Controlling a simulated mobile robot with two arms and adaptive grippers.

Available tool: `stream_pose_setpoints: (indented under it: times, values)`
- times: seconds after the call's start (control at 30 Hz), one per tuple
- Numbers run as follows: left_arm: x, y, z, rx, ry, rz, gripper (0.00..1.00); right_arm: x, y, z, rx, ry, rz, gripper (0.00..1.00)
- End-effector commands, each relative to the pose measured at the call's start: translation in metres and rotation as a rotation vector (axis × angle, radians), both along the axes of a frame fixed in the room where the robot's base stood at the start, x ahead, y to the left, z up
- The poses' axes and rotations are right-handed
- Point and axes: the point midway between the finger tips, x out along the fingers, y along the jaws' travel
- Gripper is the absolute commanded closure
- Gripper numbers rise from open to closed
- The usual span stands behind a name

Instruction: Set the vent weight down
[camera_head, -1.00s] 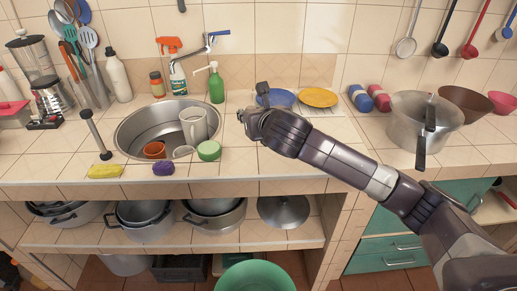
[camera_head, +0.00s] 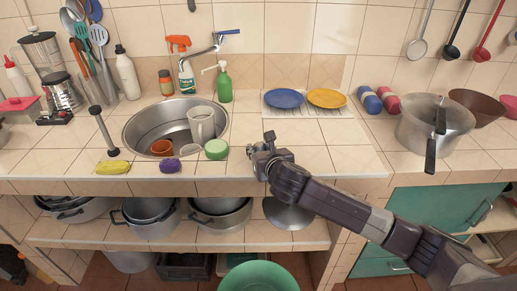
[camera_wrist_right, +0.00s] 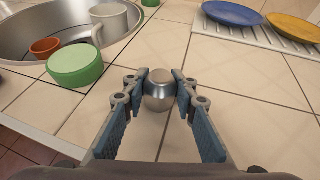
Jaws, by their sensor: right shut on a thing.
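The vent weight (camera_wrist_right: 159,89) is a small, shiny silver metal piece with a rounded top, seen in the right wrist view. My right gripper (camera_wrist_right: 159,84) is shut on it, one blue-grey finger on each side. In the head view my right gripper (camera_head: 262,150) is low over the front part of the tiled counter (camera_head: 321,158), right of the green round sponge. The weight looks upright and close to the tiles; I cannot tell whether its base touches them. In the head view it cannot be made out clearly. My left gripper is not in view.
The green sponge (camera_head: 216,149) and the sink (camera_head: 139,117) with a white mug (camera_head: 201,123) are to the left. A blue plate (camera_head: 284,98) and a yellow plate (camera_head: 327,98) lie behind on a rack. A pot (camera_head: 421,135) stands right. Tiles around the gripper are bare.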

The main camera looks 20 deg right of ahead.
Motion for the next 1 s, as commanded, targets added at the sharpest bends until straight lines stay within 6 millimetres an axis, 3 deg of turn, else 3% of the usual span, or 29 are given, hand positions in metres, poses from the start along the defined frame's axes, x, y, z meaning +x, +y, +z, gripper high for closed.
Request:
stream_pose_setpoints:
  times: [0.13, 0.17, 0.3, 0.67, 0.83, 1.0]
  values:
    - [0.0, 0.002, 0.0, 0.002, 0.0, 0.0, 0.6, 0.0, 0.0, -0.002, -0.001, 0.0, 0.0, 1.0]
    - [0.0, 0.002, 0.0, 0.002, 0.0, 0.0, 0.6, 0.0, 0.0, -0.002, -0.001, 0.0, 0.0, 0.73]
    - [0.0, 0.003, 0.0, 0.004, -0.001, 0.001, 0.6, 0.0, 0.0, -0.002, -0.001, 0.0, 0.0, 0.58]
    - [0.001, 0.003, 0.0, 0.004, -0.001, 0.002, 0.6, -0.001, 0.0, 0.001, -0.001, 0.0, 0.0, 0.56]
    - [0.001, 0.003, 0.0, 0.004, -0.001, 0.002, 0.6, -0.019, 0.0, 0.008, -0.002, -0.001, 0.002, 0.56]
    - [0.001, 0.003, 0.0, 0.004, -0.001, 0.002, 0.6, -0.049, 0.001, 0.021, -0.002, -0.001, 0.003, 0.56]
